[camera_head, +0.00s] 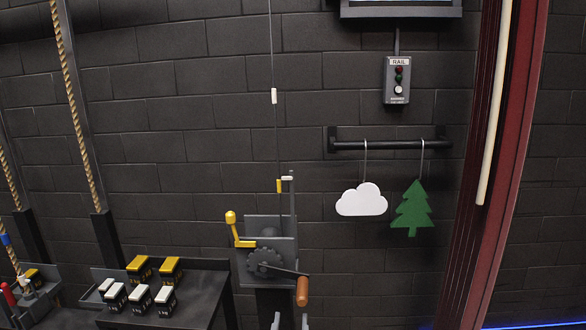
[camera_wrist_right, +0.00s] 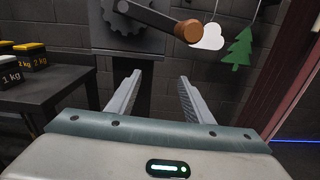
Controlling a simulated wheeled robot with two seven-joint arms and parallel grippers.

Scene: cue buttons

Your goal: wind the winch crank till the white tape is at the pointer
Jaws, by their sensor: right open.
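The winch (camera_head: 282,250) stands at the wall with a dark gear. Its crank arm points right and slightly down to a brown wooden handle (camera_head: 302,291), which also shows at the top of the right wrist view (camera_wrist_right: 188,31). The white tape (camera_head: 274,96) is on the thin vertical cable, well above the small pale pointer (camera_head: 287,178). A yellow mark (camera_head: 279,186) is on the cable beside the pointer. My right gripper (camera_head: 290,320) is open and empty, below the handle and apart from it; its parallel fingers show in the wrist view (camera_wrist_right: 160,80). My left gripper is out of view.
A yellow lever (camera_head: 235,230) sticks up at the winch's left. A dark table (camera_head: 200,300) with several black weights stands left. A white cloud (camera_head: 361,200) and green tree (camera_head: 412,209) hang from a rail (camera_head: 390,145) at right. A RAIL control box (camera_head: 397,80) is above.

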